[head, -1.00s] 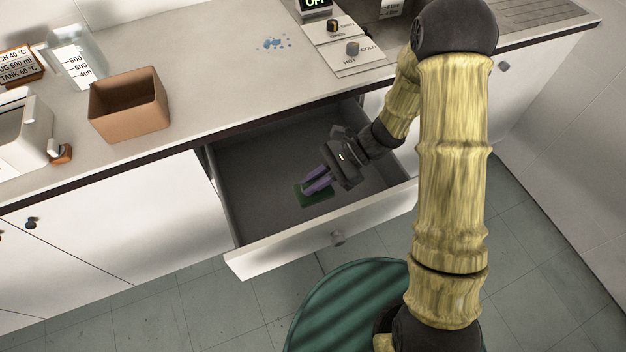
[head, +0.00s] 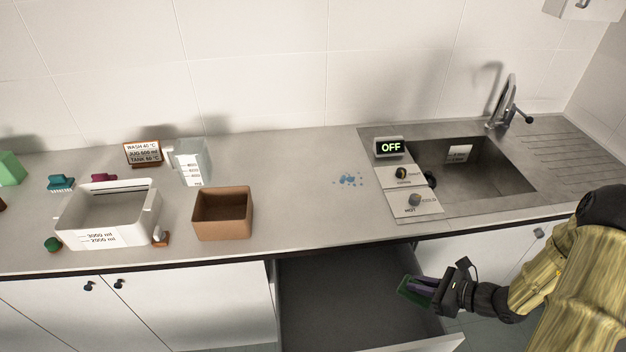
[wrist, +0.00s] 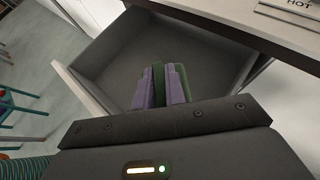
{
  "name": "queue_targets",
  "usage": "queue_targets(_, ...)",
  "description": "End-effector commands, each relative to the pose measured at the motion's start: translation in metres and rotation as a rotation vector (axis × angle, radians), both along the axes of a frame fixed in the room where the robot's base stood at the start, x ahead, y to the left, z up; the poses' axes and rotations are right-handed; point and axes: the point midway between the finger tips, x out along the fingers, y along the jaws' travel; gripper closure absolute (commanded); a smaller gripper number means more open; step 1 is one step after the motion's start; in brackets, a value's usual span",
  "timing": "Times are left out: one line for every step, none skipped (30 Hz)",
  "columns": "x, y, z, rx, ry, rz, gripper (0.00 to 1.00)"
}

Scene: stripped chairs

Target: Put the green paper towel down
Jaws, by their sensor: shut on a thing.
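The green paper towel (head: 409,290) is held between the purple fingers of my gripper (head: 422,288), above the right part of the open drawer (head: 335,296). In the wrist view the towel (wrist: 158,80) shows as a green strip between the fingers of my gripper (wrist: 166,85). The drawer (wrist: 115,65) lies beyond the fingertips there, and what shows of its floor is bare. Blue spots (head: 348,180) mark the counter above the drawer, left of the sink panel.
The counter (head: 290,220) is clear around the spots. A brown box (head: 222,215), a white tub (head: 75,215) and a clear jug (head: 192,160) stand to the left. The sink (head: 470,165) and its control panel (head: 405,190) are to the right.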

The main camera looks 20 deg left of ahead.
Motion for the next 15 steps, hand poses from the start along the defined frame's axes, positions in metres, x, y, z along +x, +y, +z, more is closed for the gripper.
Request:
queue_targets(0.003, -0.012, 0.017, 0.001, 0.005, -0.052, 1.00)
queue_targets(0.005, -0.018, 0.020, 0.001, 0.005, -0.082, 1.00)
queue_targets(0.007, -0.027, 0.025, 0.001, 0.004, -0.121, 1.00)
queue_targets(0.008, -0.034, 0.028, 0.001, 0.006, -0.150, 1.00)
queue_targets(0.010, -0.040, 0.031, 0.002, 0.006, -0.179, 1.00)
queue_targets(0.011, -0.049, 0.036, 0.002, 0.005, -0.219, 1.00)
queue_targets(0.012, -0.056, 0.039, 0.001, 0.006, -0.246, 1.00)
queue_targets(0.013, -0.062, 0.041, 0.001, 0.006, -0.272, 1.00)
queue_targets(0.013, -0.070, 0.044, 0.001, 0.005, -0.304, 1.00)
queue_targets(0.014, -0.075, 0.045, 0.001, 0.004, -0.325, 1.00)
queue_targets(0.014, -0.079, 0.046, 0.002, 0.004, -0.343, 1.00)
queue_targets(0.014, -0.084, 0.047, 0.001, 0.002, -0.364, 1.00)
queue_targets(0.014, -0.087, 0.047, 0.001, 0.002, -0.376, 1.00)
queue_targets(0.015, -0.089, 0.047, 0.001, 0.002, -0.385, 1.00)
queue_targets(0.015, -0.091, 0.047, 0.001, 0.001, -0.394, 1.00)
